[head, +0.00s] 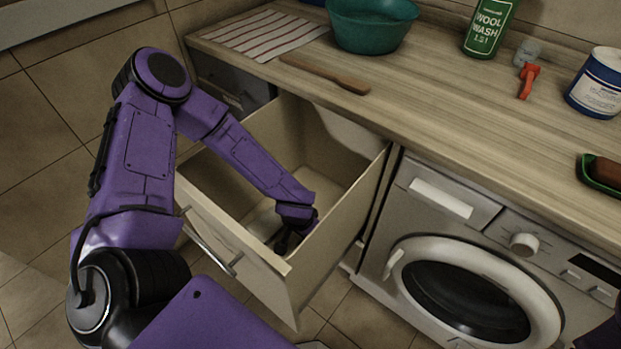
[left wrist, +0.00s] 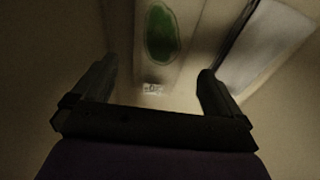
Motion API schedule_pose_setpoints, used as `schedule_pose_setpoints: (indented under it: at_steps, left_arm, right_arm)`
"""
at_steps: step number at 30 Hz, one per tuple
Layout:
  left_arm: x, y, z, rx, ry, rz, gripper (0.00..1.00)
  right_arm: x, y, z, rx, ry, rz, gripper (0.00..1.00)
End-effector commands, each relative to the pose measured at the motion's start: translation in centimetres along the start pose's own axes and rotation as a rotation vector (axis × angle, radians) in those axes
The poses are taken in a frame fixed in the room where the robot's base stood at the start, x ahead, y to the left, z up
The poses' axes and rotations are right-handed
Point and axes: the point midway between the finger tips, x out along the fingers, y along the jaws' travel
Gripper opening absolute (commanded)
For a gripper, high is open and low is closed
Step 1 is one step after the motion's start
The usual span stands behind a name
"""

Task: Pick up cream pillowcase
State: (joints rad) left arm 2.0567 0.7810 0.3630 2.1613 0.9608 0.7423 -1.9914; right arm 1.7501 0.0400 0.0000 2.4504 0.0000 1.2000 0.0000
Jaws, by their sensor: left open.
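My left gripper (head: 285,241) reaches down inside the open cream drawer (head: 235,228), near its front right corner. In the left wrist view the two fingers of the left gripper (left wrist: 154,84) stand wide apart with nothing between them. Beyond them is a pale item with a green oval (left wrist: 162,35) and small print. A paler flat surface (left wrist: 265,45) lies to its right. A light patch (head: 262,222) shows low in the drawer beside the gripper. I cannot tell whether any of these is the cream pillowcase. The right gripper is not in view.
The drawer walls stand close around my left forearm. The wooden counter (head: 450,120) above holds a striped cloth (head: 262,34), a teal basin (head: 370,28), a wooden stick (head: 325,74), a green wool wash bottle (head: 490,28) and a blue-and-white tub (head: 597,85). A washing machine (head: 470,262) stands right of the drawer.

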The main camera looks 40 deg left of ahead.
Motion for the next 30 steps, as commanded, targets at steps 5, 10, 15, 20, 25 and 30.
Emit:
schedule_pose_setpoints:
  at_steps: [5, 10, 15, 20, 25, 30]
  left_arm:
    - [2.5, 0.0, 0.0, -0.001, -0.001, 0.001, 1.0]
    - [5.6, 0.2, -0.2, 0.0, -0.001, 0.001, 1.0]
    - [6.5, 0.3, -0.5, 0.005, 0.003, 0.002, 1.0]
    - [6.5, 0.3, -0.5, 0.005, 0.003, 0.002, 0.97]
    - [6.5, 0.3, -0.4, 0.005, 0.003, 0.002, 0.47]
    - [6.4, 0.3, -0.5, 0.005, 0.003, 0.002, 0.47]
  right_arm:
    - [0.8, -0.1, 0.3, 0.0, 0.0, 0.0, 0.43]
    - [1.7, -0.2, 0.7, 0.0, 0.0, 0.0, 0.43]
    - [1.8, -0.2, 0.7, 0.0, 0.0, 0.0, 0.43]
    - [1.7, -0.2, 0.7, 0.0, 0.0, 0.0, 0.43]
    - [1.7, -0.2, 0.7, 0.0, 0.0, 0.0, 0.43]
    - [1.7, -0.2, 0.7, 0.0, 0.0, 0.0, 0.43]
